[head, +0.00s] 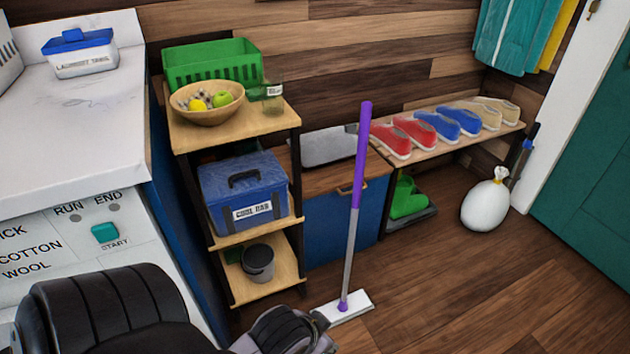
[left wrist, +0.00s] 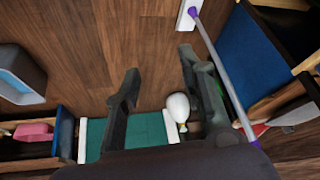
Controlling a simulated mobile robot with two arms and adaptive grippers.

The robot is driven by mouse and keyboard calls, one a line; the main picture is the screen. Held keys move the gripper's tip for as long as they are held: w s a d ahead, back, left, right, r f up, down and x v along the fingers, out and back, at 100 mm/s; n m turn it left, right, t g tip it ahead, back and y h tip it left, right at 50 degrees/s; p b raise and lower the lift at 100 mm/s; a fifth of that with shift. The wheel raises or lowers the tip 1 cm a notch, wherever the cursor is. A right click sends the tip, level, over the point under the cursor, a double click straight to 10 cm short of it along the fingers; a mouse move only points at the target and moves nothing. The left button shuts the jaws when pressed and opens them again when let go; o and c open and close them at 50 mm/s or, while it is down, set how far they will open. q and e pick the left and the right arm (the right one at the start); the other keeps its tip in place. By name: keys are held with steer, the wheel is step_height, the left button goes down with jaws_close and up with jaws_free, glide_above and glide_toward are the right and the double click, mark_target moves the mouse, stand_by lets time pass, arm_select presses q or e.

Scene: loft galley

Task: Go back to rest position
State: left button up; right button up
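My left gripper (left wrist: 158,72) is open, with its two dark fingers apart and nothing held between them in the left wrist view. In the head view its arm comes in along the bottom left, and the gripper (head: 315,320) is partly cut off at the bottom edge, close to the mop's head in the picture. Whether it touches the mop, I cannot tell. My right gripper is in neither view.
A purple-handled mop (head: 357,185) stands upright on the wooden floor. A shelf cart (head: 222,132) holds a bowl (head: 207,110), a blue cool box (head: 243,190) and a bucket (head: 258,262). A white counter (head: 80,130) stands left.

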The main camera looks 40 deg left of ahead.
arm_select(q)
steer(key=shift+m+g+h, duration=0.3)
steer(key=shift+m+g, duration=0.3)
steer(key=shift+g, duration=0.3)
steer(key=s, duration=0.1)
steer(key=s+d, duration=0.2)
steer(key=s, duration=0.1)
steer(key=shift+s+f, duration=0.1)
